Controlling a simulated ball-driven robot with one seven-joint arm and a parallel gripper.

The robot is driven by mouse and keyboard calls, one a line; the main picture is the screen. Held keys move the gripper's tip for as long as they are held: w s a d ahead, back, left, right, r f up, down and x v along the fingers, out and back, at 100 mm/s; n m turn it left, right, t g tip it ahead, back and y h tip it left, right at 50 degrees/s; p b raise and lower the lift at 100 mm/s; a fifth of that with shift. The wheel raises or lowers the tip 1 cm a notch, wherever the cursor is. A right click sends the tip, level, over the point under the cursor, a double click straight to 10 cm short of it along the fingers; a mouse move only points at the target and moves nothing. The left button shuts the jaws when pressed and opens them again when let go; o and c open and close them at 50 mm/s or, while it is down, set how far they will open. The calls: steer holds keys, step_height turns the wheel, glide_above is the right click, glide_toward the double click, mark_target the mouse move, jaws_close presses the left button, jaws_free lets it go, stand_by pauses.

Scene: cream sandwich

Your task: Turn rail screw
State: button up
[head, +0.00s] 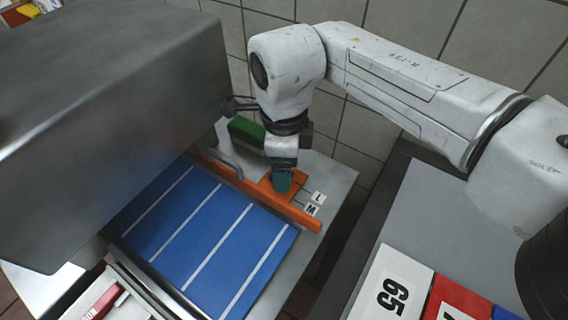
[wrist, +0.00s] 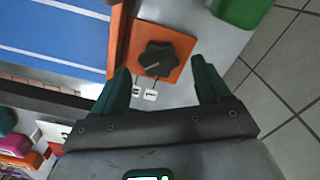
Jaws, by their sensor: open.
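The rail screw is a black lobed knob (wrist: 157,59) with a pale pointer line, on an orange plate (wrist: 176,41) in the wrist view. In the head view, the plate joins an orange rail (head: 305,217) along the blue belt's edge, and my gripper hides the knob. Small white L (head: 319,197) and M (head: 311,210) labels sit beside the plate. My gripper (head: 281,181) points down over the plate. In the wrist view, its dark green fingers (wrist: 160,68) are open, one to each side of the knob. I cannot tell whether they touch it.
The blue belt (head: 195,228) with white stripes runs under a large grey hood (head: 120,110) at left. A green block (head: 246,131) lies behind my gripper. A tiled wall stands behind. At lower right, a grey surface (head: 440,215) holds a white 65 card (head: 391,287).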

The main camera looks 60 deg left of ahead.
step_height(320, 180, up, 10)
steer(key=shift+f, duration=0.25)
stand_by(0.6)
